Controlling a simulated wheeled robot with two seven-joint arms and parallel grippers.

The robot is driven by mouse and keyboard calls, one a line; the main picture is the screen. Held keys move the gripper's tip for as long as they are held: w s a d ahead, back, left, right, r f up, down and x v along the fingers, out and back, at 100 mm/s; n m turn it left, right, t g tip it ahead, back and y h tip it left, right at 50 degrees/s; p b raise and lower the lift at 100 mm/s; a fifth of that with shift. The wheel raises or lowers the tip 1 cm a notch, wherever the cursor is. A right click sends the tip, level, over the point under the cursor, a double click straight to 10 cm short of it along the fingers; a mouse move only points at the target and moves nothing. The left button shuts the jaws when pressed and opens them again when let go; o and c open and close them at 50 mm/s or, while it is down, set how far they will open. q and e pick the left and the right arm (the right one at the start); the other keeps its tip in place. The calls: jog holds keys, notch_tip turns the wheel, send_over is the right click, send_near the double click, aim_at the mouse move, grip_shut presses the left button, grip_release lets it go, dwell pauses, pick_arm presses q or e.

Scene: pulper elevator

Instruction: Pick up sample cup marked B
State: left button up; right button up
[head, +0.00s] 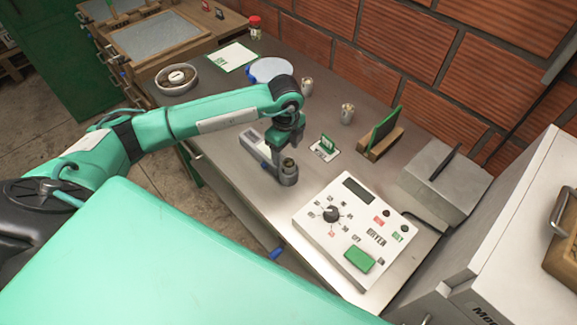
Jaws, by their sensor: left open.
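My left gripper (286,172) reaches down over the steel table from the left, its jaws open. A small grey cup-like thing (288,163) with a dark top shows at the jaws; I cannot tell whether the fingers touch it, and the gripper hides part of it. Two other small cups with brownish contents stand upright farther back, one near the wall (347,114) and one farther left (306,88). No letter is readable on any cup, so I cannot tell which is B. My right gripper is not in view.
A white control box (350,228) with a dial and green button lies right of the gripper. A small sign card (326,148), a green board in a wooden stand (384,130) and a grey metal box (440,180) stand behind. A round bowl (176,79) is far left.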

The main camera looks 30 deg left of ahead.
aim_at(289, 162)
pick_arm(q)
jog(key=f+p, duration=0.2)
jog(key=f, duration=0.1)
jog(key=d+f+p, duration=0.1)
jog(key=f, duration=0.1)
jog(key=shift+a+f, duration=0.1)
jog(key=shift+f, duration=0.25)
jog(key=c, duration=1.1)
